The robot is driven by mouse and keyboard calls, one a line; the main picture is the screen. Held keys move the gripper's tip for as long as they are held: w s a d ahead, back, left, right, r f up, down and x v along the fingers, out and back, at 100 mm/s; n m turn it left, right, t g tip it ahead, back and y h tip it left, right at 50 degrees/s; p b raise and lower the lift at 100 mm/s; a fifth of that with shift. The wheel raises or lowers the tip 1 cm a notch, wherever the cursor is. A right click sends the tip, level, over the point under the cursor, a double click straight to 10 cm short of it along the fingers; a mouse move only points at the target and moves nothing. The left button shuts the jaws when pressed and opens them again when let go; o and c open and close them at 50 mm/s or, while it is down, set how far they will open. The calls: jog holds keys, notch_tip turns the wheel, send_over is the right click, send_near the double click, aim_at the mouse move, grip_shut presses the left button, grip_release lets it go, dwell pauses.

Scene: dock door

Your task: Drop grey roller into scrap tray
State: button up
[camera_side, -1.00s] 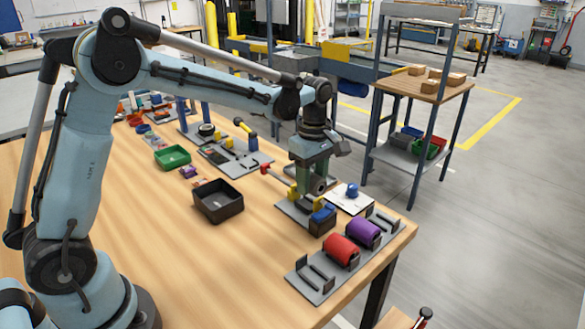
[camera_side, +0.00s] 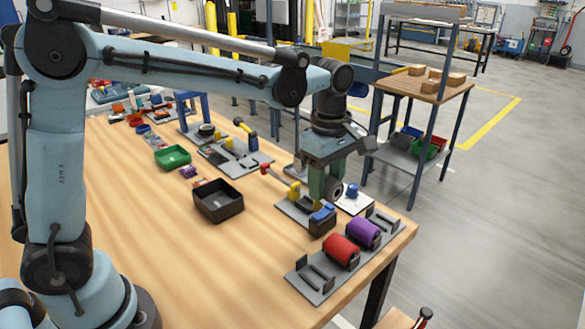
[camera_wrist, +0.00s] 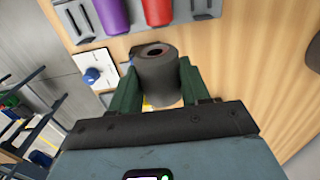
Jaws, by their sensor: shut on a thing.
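The grey roller (camera_wrist: 158,75) is held between the green fingers of my gripper (camera_wrist: 160,95) in the wrist view, its open end facing away from the palm. In the side view my gripper (camera_side: 328,188) is raised above the fixture with the blue and yellow parts, and the dark end of the grey roller (camera_side: 337,192) shows at its fingers. A black open tray (camera_side: 218,206), which looks like the scrap tray, stands on the table to the left of my gripper.
A grey rack (camera_side: 312,280) with a red roller (camera_side: 341,251) and a purple roller (camera_side: 363,233) lies near the front right table edge. A green bin (camera_side: 172,158) stands beyond the black tray. Bare table lies left of the black tray.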

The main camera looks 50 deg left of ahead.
jog(key=s+a+f, duration=0.2)
jog(key=s+a, duration=0.3)
jog(key=a, duration=0.7)
jog(key=s+a+f, duration=0.3)
jog(key=s+a, duration=0.2)
jog(key=a, duration=0.7)
jog(key=shift+f, duration=2.5)
jog(key=o, duration=1.2)
jog(key=shift+o, duration=0.2)
notch_tip(320, 180, up, 12)
jog(key=shift+d, duration=0.1)
